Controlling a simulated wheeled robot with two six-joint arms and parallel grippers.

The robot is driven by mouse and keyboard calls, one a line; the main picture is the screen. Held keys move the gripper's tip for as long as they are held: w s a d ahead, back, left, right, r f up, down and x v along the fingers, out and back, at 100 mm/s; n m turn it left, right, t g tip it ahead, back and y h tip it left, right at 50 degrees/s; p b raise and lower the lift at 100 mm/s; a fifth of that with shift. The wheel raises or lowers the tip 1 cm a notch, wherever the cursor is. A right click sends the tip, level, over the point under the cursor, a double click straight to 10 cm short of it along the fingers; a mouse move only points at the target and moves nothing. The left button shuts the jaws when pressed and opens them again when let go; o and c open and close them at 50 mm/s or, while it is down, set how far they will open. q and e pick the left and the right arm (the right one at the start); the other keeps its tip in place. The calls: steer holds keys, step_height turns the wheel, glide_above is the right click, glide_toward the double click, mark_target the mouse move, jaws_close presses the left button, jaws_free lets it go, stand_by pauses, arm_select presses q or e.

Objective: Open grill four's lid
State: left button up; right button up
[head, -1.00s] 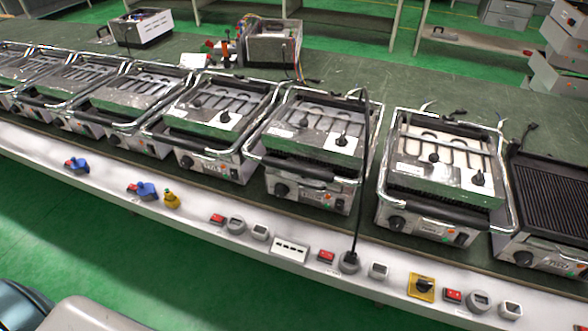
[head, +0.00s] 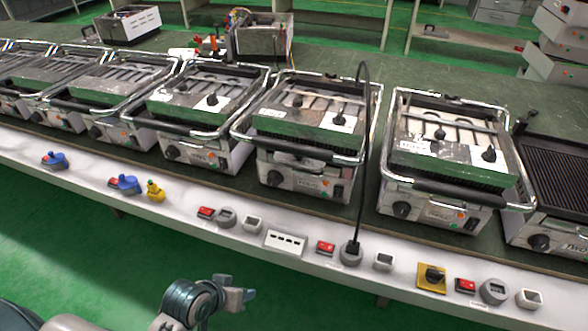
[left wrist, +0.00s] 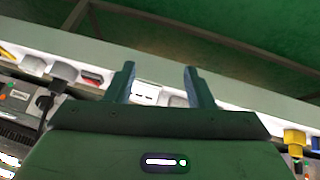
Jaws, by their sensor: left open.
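Several grills stand in a slanting row on a long bench, their lids down. My right gripper is not in view.
A white front ledge (head: 90,178) carries red switches, sockets, blue plugs (head: 125,184) and a yellow plug (head: 155,191). A black cable (head: 363,150) rises from a socket past the middle grill. An open ribbed griddle (head: 555,185) stands far right. Green floor lies in front.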

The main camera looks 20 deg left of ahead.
arm_select(q)
steer(key=w+d+r+n+t+h, duration=0.4)
steer(key=w+r+t, duration=0.1)
steer(key=w+r, duration=0.5)
steer(key=n+t+h, duration=0.2)
steer(key=n+t, duration=0.4)
steer(key=n, duration=0.2)
glide_toward(291, 153)
steer(key=w, duration=0.1)
steer(key=shift+m, duration=0.3)
steer(key=x, duration=1)
steer(key=shift+w+d+r+p, duration=0.1)
steer(key=shift+w+d+p, duration=0.15)
steer(key=shift+d+p, duration=0.1)
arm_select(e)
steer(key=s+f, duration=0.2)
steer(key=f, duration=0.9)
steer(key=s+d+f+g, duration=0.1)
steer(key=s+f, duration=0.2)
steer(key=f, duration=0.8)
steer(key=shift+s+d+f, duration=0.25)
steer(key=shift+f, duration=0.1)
arm_select(q)
jaws_close()
